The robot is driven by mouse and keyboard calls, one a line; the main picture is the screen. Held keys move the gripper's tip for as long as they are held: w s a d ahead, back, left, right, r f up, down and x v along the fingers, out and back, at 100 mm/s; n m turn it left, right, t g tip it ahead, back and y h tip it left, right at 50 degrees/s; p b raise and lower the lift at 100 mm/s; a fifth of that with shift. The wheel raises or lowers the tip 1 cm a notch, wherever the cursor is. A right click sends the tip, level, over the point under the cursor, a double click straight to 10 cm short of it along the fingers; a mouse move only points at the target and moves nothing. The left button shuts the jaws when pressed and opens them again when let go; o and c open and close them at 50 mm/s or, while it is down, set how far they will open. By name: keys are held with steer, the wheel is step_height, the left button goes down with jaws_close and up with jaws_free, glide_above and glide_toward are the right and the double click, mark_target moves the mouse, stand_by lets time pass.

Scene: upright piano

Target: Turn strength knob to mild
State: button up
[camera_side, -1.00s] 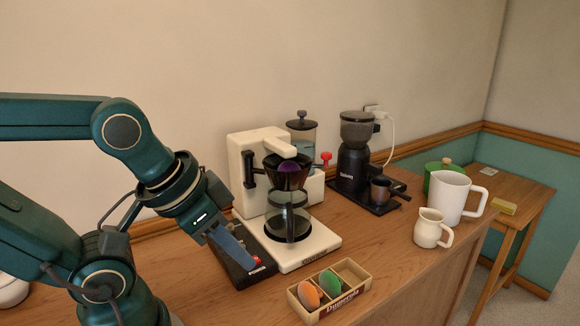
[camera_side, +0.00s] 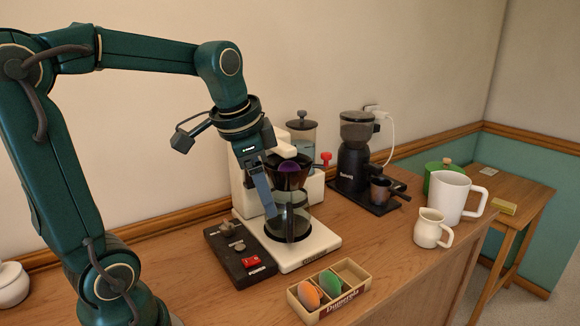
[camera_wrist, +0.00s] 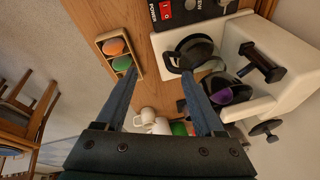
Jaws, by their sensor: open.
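A dark control box (camera_side: 232,262) sits on the wooden counter, left of the white coffee maker (camera_side: 318,240). It carries grey knobs (camera_side: 228,229) and a red switch (camera_side: 250,262); I cannot tell which knob is for strength or read its setting. In the wrist view only part of the box shows at the top, with the red power switch (camera_wrist: 165,10) and a grey knob (camera_wrist: 193,4). My gripper (camera_side: 270,213) is up in front of the coffee maker, right of the box and apart from the knobs. Its open fingers (camera_wrist: 161,72) show in the wrist view with nothing between them.
The glass carafe (camera_side: 287,222) stands on the coffee maker's base, close behind my fingers. A wooden box of eggs or pods (camera_side: 360,283) lies in front. A black grinder (camera_side: 352,165), a white jug (camera_side: 447,197) and a cream pitcher (camera_side: 429,230) stand to the right.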

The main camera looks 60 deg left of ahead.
steer(key=w+a+f+n+g, duration=0.15)
steer(key=a+f, duration=0.25)
steer(key=a, duration=0.6)
steer(key=n+g+h, duration=0.1)
steer(key=n+g, duration=0.1)
glide_above(226, 222)
steer(key=f, duration=0.6)
steer(key=shift+w+d, duration=0.15)
steer(key=shift+d, duration=0.05)
steer(key=shift+a+f, duration=0.1)
steer(key=shift+f, duration=2.45)
steer(key=shift+c, duration=0.3)
jaws_close()
